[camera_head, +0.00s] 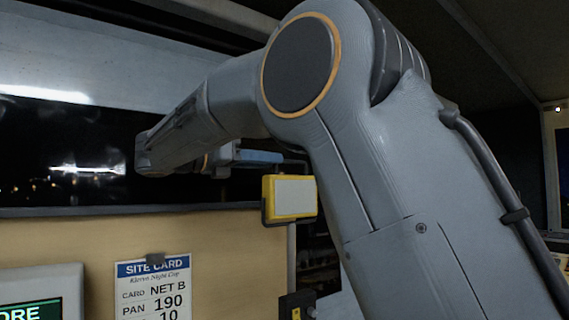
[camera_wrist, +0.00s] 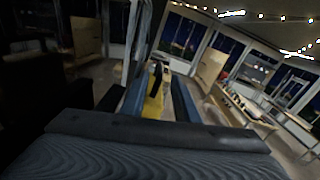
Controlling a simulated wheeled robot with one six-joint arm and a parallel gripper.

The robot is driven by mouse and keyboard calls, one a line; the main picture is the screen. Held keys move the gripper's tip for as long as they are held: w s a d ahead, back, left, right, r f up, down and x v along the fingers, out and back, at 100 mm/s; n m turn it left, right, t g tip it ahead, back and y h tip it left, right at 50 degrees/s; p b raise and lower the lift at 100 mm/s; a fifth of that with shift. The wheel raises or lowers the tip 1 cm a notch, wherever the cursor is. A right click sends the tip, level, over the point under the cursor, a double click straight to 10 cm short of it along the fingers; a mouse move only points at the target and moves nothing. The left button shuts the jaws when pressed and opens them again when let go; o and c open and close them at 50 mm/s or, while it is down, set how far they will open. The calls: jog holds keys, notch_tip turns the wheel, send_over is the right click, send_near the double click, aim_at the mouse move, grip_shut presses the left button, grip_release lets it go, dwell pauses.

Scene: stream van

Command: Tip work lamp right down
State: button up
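The work lamp (camera_head: 290,197) is a yellow box with a pale panel, on a dark bracket beside the wall post in the head view. Its panel faces the head camera and looks about upright. In the wrist view a narrow yellow edge of the lamp (camera_wrist: 153,105) shows between my fingers. My gripper (camera_wrist: 160,92) is open, with a blue-grey finger on each side and a gap beside the lamp's edge. In the head view my gripper (camera_head: 256,157) is just above and left of the lamp, partly hidden by my arm. I cannot tell whether a finger touches the lamp.
A dark window or screen (camera_head: 70,155) lies behind my wrist. Below it, a tan panel carries a site card (camera_head: 154,289) and a monitor (camera_head: 40,293). A small dark box (camera_head: 297,304) sits below the lamp. The wrist view shows a bench (camera_wrist: 240,105) and windows beyond.

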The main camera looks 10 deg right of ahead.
aim_at(289, 162)
jog(key=p+x, duration=0.2)
jog(key=x, duration=0.5)
jog(key=shift+d, duration=0.15)
grip_shut()
jog(key=shift+w, duration=0.1)
